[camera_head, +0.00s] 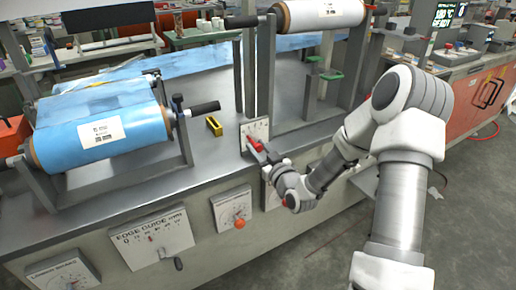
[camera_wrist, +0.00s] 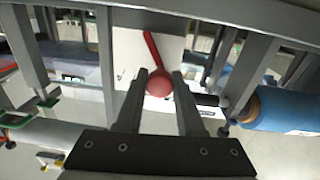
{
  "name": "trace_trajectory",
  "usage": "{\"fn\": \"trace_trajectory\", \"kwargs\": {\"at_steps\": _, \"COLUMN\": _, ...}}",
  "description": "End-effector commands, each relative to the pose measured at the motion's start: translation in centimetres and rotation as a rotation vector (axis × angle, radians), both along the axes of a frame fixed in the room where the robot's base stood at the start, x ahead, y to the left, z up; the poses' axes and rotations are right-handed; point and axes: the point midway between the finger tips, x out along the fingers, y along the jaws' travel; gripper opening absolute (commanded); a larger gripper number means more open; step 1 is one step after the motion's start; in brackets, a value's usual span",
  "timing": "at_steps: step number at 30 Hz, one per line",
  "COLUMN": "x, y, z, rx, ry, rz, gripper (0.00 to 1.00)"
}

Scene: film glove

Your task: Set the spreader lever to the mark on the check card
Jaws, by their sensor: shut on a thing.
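A red lever (camera_wrist: 151,47) with a round red knob (camera_wrist: 159,84) stands on a pale scale plate (camera_wrist: 137,57) in the wrist view. My gripper (camera_wrist: 160,74) has one finger on each side of the knob and is shut on it. In the head view the plate (camera_head: 257,127) is upright at the bench's front edge, with the red lever (camera_head: 254,144) low on it and my gripper (camera_head: 269,151) in front. The plate's markings are too small to read, and my gripper hides part of the lever. I cannot identify the check card.
A blue film roll (camera_head: 95,125) lies in a stand at the left, and a white roll (camera_head: 322,12) sits behind. An edge guide panel (camera_head: 152,238) and an orange-knobbed dial (camera_head: 232,209) are on the front face.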

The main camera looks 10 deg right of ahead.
Motion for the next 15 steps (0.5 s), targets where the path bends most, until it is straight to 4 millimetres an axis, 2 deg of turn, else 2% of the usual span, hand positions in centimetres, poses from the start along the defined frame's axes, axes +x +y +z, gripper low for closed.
{"fn": "trace_trajectory", "kwargs": {"at_steps": 8, "x": 0.0, "y": -0.12, "z": 0.05, "rx": 0.019, "ry": 0.006, "rz": -0.001, "gripper": 0.0}}
{"fn": "trace_trajectory", "kwargs": {"at_steps": 15, "x": 0.14, "y": -0.55, "z": 0.32, "rx": 0.124, "ry": 0.041, "rz": 0.0, "gripper": 0.0}}
